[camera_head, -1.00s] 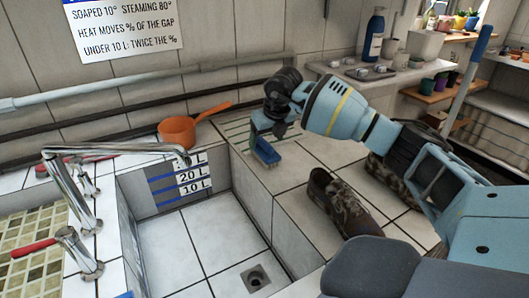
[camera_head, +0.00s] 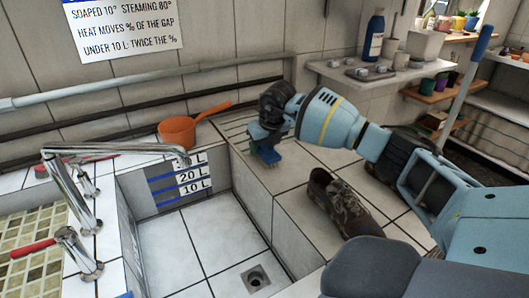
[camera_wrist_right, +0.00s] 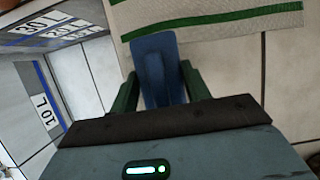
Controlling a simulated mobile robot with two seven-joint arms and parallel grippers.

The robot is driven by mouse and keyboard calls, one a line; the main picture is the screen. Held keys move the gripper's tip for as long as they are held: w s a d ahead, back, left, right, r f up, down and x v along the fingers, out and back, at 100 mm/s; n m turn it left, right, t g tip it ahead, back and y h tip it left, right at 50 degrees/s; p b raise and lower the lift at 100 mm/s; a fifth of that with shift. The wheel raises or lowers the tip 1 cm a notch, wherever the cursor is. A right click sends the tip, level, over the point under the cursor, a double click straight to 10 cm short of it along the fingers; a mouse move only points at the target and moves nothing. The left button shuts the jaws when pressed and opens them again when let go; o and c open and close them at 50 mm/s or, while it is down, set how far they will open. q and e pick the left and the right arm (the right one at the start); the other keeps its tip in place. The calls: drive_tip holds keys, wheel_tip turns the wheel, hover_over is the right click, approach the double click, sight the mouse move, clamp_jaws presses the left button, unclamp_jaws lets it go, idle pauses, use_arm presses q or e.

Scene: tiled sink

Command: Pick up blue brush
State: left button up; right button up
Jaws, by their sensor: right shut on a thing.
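The blue brush (camera_head: 268,155) is on the tiled ledge to the right of the sink basin, its bristles at or just above the tiles; I cannot tell if they touch. My right gripper (camera_head: 262,136) is over it, shut on its upper part. In the right wrist view the brush's blue body (camera_wrist_right: 158,68) sits between the two green fingers of the right gripper (camera_wrist_right: 160,88). My left gripper is not in view.
An orange pan (camera_head: 178,132) sits at the back. The tiled basin (camera_head: 195,243) with a drain is empty. Metal taps (camera_head: 75,190) stand at left. A white striped cloth (camera_wrist_right: 215,18) lies beside the brush.

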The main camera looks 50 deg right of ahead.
drive_tip(key=shift+r, duration=0.1)
drive_tip(key=shift+r, duration=0.55)
wheel_tip(320, 180, up, 2)
drive_tip(key=shift+r, duration=0.2)
drive_tip(key=s+a+r, duration=0.1)
drive_tip(key=s+a, duration=0.8)
drive_tip(key=a, duration=0.3)
drive_tip(key=shift+s+a+r+b, duration=0.15)
drive_tip(key=shift+s+a+b, duration=0.15)
drive_tip(key=shift+s, duration=0.1)
drive_tip(key=o, duration=0.5)
drive_tip(key=c, duration=0.3)
drive_tip(key=shift+c, duration=0.2)
